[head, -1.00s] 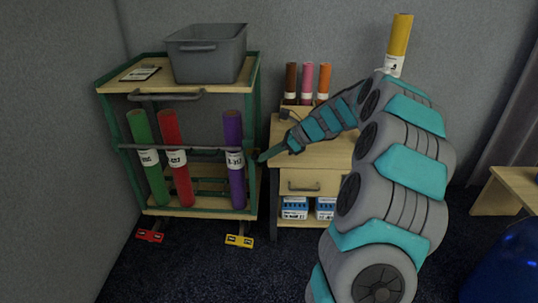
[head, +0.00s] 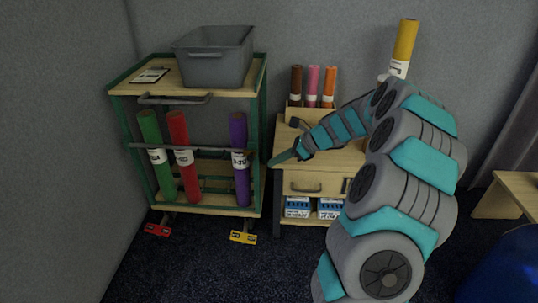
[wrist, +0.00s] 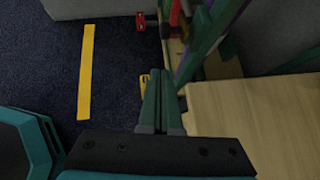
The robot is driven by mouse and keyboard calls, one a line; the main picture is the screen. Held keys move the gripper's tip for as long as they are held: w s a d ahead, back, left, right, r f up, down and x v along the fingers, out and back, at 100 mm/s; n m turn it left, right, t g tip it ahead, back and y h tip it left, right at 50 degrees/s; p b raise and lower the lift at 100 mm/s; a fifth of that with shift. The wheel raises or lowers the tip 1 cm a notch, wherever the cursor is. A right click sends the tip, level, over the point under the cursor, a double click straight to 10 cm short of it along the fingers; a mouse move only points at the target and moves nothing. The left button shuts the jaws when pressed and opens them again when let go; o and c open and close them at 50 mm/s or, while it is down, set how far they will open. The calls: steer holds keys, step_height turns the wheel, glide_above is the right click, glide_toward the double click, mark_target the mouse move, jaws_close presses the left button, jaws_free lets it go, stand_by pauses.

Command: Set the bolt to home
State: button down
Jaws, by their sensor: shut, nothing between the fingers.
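Three upright cloth bolts lean on the cart's rail: green (head: 153,165), red (head: 184,165) and purple (head: 240,180). Brown (head: 296,82), pink (head: 312,82) and orange (head: 329,82) bolts stand in a wooden holder on the small cabinet. A yellow bolt (head: 405,42) stands behind my arm at the right, its lower part hidden. My gripper (head: 272,163) is shut and empty, just right of the purple bolt and by the cabinet's left edge. Its closed fingers (wrist: 160,76) also show in the wrist view. Which bolt is meant cannot be told.
The cart (head: 128,92) holds a grey bin (head: 215,65) and a clipboard (head: 150,75) on top. The cabinet (head: 315,184) has a drawer, with blue-and-white boxes below. A wooden bench (head: 505,200) is at the right. A yellow strip (wrist: 86,75) marks open dark floor.

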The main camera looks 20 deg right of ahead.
steer(key=v, duration=0.9)
steer(key=shift+r+p, duration=0.2)
steer(key=shift+p, duration=0.15)
steer(key=shift+s, duration=0.1)
steer(key=s+a+r+n+g+h+p, duration=0.1)
steer(key=s+a+r+n+g, duration=0.15)
steer(key=s+a+n, duration=0.6)
steer(key=s+a+r+n+g+h+p, duration=0.1)
steer(key=s+a+r+n+g+p, duration=0.3)
steer(key=a, duration=0.7)
steer(key=s+f+n+g+h, duration=0.1)
steer(key=s+n+h, duration=0.5)
steer(key=s, duration=2)
steer(key=f+n, duration=0.1)
steer(key=n, duration=0.5)
steer(key=shift+a+f+n, duration=0.15)
steer(key=shift+f+n, duration=0.1)
steer(key=shift+n, duration=0.1)
